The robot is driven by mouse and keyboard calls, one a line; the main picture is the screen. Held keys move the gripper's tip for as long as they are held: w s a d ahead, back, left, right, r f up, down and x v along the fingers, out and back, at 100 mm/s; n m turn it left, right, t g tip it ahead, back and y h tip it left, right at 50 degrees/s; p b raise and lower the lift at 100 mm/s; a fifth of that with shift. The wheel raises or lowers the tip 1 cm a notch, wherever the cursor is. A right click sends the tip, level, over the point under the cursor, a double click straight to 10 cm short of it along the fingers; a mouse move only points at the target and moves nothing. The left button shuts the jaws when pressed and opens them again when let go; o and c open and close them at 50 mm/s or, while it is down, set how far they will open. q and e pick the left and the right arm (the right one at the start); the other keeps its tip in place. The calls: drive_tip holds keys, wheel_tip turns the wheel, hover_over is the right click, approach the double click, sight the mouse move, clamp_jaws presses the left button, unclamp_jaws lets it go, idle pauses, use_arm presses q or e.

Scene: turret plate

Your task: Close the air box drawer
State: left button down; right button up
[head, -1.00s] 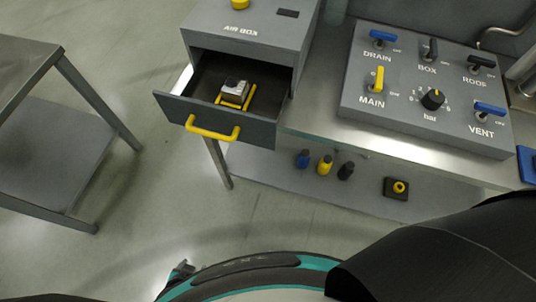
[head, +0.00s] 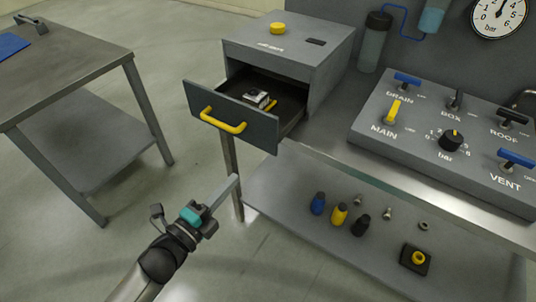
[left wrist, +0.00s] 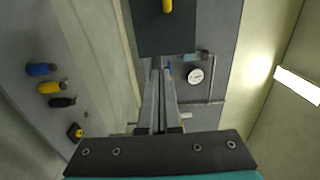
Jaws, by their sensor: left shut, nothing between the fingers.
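The grey air box (head: 325,60) stands at the left end of the bench. Its drawer (head: 262,130) is pulled out toward the lower left, with a yellow bar handle (head: 222,122) on the dark front. A small pale and black item (head: 256,97) lies inside the drawer. My left gripper (head: 233,184) is shut and empty, below the drawer front and apart from it. In the left wrist view the shut fingers (left wrist: 160,78) point toward the dark drawer front (left wrist: 165,38), with part of the yellow handle (left wrist: 167,6) at the top edge. My right gripper is not in view.
A valve panel (head: 375,134) with coloured levers and a knob sits on the bench right of the air box. The lower shelf (head: 285,205) holds several small parts. A metal table (head: 75,75) stands at left. Open floor lies between table and bench.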

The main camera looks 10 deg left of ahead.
use_arm(q)
approach(269, 141)
drive_tip(key=x, duration=0.5)
drive_tip(key=shift+w, duration=0.15)
drive_tip(key=shift+x, duration=0.8)
drive_tip(key=shift+w+d, duration=0.1)
drive_tip(key=shift+w, duration=0.05)
